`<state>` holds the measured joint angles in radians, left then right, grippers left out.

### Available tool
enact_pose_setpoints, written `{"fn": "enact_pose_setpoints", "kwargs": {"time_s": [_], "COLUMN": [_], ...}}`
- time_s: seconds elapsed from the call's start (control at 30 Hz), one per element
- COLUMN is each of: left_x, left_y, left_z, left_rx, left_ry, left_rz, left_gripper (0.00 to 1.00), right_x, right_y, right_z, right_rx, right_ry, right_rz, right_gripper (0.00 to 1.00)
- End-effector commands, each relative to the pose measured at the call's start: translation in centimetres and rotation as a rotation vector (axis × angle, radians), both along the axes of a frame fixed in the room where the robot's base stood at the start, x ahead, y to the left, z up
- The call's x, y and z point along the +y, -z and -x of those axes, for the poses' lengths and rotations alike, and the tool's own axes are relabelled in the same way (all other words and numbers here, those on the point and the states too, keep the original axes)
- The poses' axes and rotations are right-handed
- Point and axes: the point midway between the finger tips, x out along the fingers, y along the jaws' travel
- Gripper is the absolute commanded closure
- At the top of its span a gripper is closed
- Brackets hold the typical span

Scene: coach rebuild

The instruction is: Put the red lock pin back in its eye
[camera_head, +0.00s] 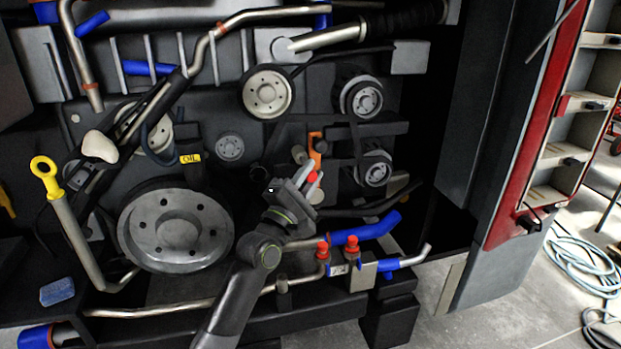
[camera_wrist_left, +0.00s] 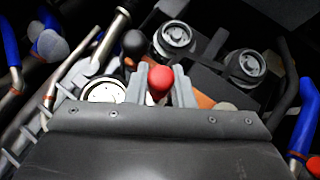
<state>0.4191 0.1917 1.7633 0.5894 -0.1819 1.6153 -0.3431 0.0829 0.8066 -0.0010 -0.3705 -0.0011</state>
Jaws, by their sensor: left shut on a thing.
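My left gripper (camera_head: 306,178) is in front of the engine, shut on the red lock pin (camera_head: 312,177). In the left wrist view the round red head of the pin (camera_wrist_left: 160,80) shows between the two grey fingers (camera_wrist_left: 159,88). The rest of the pin is hidden. An orange part (camera_head: 316,149) shows just beyond the fingers. In the left wrist view orange (camera_wrist_left: 204,101) also shows behind the pin. I cannot make out the eye, nor whether the pin touches anything. My right gripper is not in view.
Pulleys (camera_head: 267,92) stand above the gripper, and a large wheel (camera_head: 176,231) is to its left. Pipes with blue hose (camera_head: 365,230) and two red-capped valves (camera_head: 352,246) lie below right. A yellow dipstick ring (camera_head: 44,167) is at far left.

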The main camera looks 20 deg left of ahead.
Motion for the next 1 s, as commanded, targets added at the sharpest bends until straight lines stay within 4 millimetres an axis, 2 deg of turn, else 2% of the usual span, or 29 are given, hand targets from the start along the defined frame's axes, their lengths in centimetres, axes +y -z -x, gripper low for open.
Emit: {"fn": "enact_pose_setpoints", "kwargs": {"time_s": [0.47,1.0], "left_x": [0.1,0.8], "left_y": [0.0,0.0], "left_z": [-0.1,-1.3], "left_rx": [-0.002,-0.002], "left_ry": [0.0,0.0], "left_rz": [-0.001,-0.001], "left_gripper": [1.0,1.0], "right_x": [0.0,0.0], "right_y": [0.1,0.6], "right_z": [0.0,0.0], "right_rx": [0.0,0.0], "right_ry": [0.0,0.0], "right_rz": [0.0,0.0], "right_gripper": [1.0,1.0]}}
